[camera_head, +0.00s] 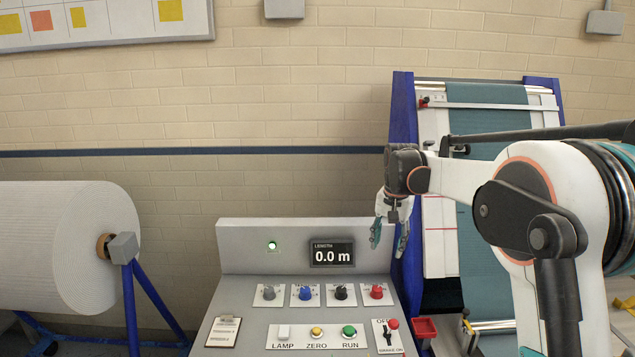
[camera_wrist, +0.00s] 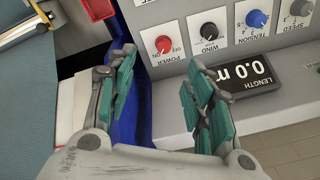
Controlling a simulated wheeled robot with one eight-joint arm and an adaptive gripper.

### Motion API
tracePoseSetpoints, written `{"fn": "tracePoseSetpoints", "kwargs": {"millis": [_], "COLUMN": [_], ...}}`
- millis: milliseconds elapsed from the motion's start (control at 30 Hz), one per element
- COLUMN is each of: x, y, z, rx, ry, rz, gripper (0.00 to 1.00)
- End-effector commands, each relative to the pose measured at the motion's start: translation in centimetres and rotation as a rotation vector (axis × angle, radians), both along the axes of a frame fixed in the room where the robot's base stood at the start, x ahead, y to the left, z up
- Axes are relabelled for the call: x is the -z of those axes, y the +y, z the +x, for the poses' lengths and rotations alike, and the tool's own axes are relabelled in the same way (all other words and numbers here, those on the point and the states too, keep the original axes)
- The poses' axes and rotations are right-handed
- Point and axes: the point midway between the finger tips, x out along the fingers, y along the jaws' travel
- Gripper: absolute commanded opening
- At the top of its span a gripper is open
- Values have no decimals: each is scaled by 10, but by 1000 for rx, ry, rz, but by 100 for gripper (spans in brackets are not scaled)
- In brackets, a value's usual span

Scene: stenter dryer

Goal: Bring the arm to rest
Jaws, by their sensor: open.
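My gripper (camera_head: 389,229) hangs at the end of my arm, to the right of the length display and above the right end of the control panel (camera_head: 233,262). In the wrist view my gripper (camera_wrist: 162,95) shows its two teal-padded fingers apart, with nothing between them. Past the fingertips are the panel face and a blue post (camera_wrist: 139,75). The fingers touch nothing that I can see. My arm reaches in from the right and bends down at the wrist.
The panel carries a 0.0 m display (camera_head: 332,255), several knobs, a green run button (camera_head: 349,331) and a lever switch (camera_head: 386,334). A blue-framed machine with teal fabric (camera_head: 480,122) stands behind my arm. A white roll (camera_head: 62,245) is at left.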

Motion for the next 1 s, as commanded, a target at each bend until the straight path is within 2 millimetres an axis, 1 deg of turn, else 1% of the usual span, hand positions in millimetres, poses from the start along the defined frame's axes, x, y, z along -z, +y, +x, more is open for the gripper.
{"fn": "tracePoseSetpoints", "kwargs": {"millis": [33,200,367,500,733,1000], "x": [-10,-36,-56,-69,-82,-84], "y": [0,1,1,1,1,2], "z": [-11,-46,-80,-112,-166,-231], "rx": [-13,-62,-105,-144,-208,-282], "ry": [-15,-60,-105,-143,-206,-278], "rz": [-2,-11,-21,-32,-52,-81], "gripper": [48,48,48,48,48,48]}}
